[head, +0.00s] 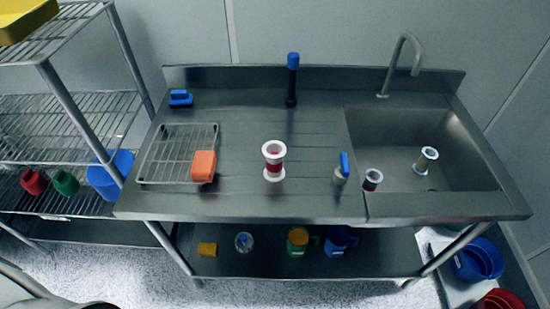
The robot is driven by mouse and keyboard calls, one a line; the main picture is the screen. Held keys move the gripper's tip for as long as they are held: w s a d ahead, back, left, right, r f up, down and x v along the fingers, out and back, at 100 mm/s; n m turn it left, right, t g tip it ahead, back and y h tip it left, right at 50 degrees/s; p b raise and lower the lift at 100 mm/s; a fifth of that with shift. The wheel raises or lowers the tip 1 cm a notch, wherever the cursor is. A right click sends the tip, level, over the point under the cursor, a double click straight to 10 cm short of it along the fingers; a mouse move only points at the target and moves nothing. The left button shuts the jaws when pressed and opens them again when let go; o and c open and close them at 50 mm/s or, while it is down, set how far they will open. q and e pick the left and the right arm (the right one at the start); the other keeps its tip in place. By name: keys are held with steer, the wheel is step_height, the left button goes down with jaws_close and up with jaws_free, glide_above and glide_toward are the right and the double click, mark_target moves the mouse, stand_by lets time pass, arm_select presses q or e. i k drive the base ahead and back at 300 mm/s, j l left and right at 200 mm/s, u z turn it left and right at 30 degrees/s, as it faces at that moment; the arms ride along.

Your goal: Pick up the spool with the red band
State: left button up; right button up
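A white spool with a red band (274,160) stands upright on the steel counter, right of the wire rack. A smaller white spool with a dark, reddish band (372,180) is at the front left corner of the sink; whether it is inside or on the rim I cannot tell. A third white spool with a yellowish and dark band (426,160) is in the sink, looking tilted. Neither of my grippers is in view.
The counter (310,205) also holds a wire rack (150,158), an orange block (203,166), a blue-topped bottle (342,170), a blue brush (180,98) and a dark upright tool (292,80). The sink (470,150) has a tall faucet (415,55). Wire shelves (75,100) stand left.

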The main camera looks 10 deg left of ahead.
mark_target(274, 151)
steer(key=u, duration=0.7)
steer(key=k+l+u, duration=0.15)
steer(key=l+u, duration=0.15)
steer(key=k+l+u, duration=0.3)
steer(key=l, duration=0.15)
steer(key=k+l+u, duration=0.1)
steer(key=l+u, duration=0.2)
steer(key=k+l, duration=0.15)
